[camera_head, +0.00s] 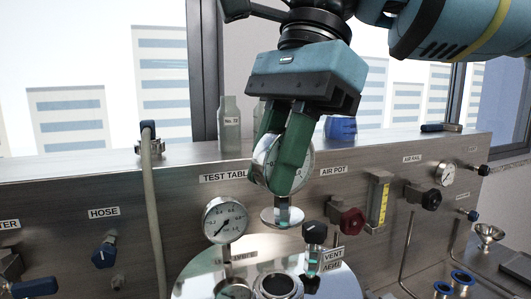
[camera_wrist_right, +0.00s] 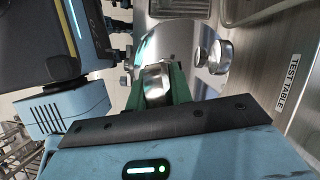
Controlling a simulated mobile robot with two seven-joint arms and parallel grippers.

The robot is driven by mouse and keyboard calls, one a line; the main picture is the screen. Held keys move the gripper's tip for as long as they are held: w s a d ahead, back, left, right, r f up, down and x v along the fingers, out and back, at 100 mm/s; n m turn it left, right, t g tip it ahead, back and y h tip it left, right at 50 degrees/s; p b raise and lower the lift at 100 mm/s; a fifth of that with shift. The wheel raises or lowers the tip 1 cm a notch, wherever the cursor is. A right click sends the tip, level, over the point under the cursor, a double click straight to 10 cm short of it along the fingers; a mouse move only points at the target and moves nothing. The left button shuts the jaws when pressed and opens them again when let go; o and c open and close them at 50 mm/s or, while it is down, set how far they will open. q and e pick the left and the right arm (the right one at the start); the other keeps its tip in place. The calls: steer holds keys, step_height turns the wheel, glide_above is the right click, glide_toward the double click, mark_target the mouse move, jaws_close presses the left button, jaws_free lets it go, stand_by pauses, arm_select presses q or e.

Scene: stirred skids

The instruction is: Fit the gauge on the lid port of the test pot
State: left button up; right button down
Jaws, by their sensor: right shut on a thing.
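My right gripper (camera_head: 283,180) points down with its green fingers shut on the gauge (camera_head: 264,152). The white dial is partly hidden behind the fingers. The gauge's round metal flange (camera_head: 280,217) hangs below the fingertips, apart from the lid. The shiny lid (camera_head: 200,277) of the test pot is below, cut off by the bottom edge. Its open lid port (camera_head: 278,286) is a dark-centred ring near the front. In the wrist view, the right gripper (camera_wrist_right: 158,88) holds a silver part of the gauge (camera_wrist_right: 158,78) over the lid (camera_wrist_right: 184,45). My left gripper is not in view.
Another gauge (camera_head: 225,220) stands on the lid at left, and a black-knobbed vent valve (camera_head: 314,236) stands at right. Behind is a steel panel (camera_head: 70,215) with knobs and a hose (camera_head: 154,205). A bottle (camera_head: 229,125) and a blue object (camera_head: 340,129) sit on its ledge.

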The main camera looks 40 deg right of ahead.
mark_target(275, 214)
steer(key=shift+f, duration=0.45)
step_height(275, 214, down, 6)
steer(key=shift+w+r+b, duration=0.1)
steer(key=shift+b, duration=1.1)
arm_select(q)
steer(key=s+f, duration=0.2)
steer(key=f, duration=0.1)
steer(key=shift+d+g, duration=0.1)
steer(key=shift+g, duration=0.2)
arm_select(e)
steer(key=shift+a, duration=0.1)
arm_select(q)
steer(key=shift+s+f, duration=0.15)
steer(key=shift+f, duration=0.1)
arm_select(e)
steer(key=shift+a, duration=0.1)
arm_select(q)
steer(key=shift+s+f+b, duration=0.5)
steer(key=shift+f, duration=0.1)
arm_select(e)
steer(key=shift+f, duration=0.85)
steer(key=c, duration=0.8)
jaws_free()
steer(key=shift+c, duration=0.2)
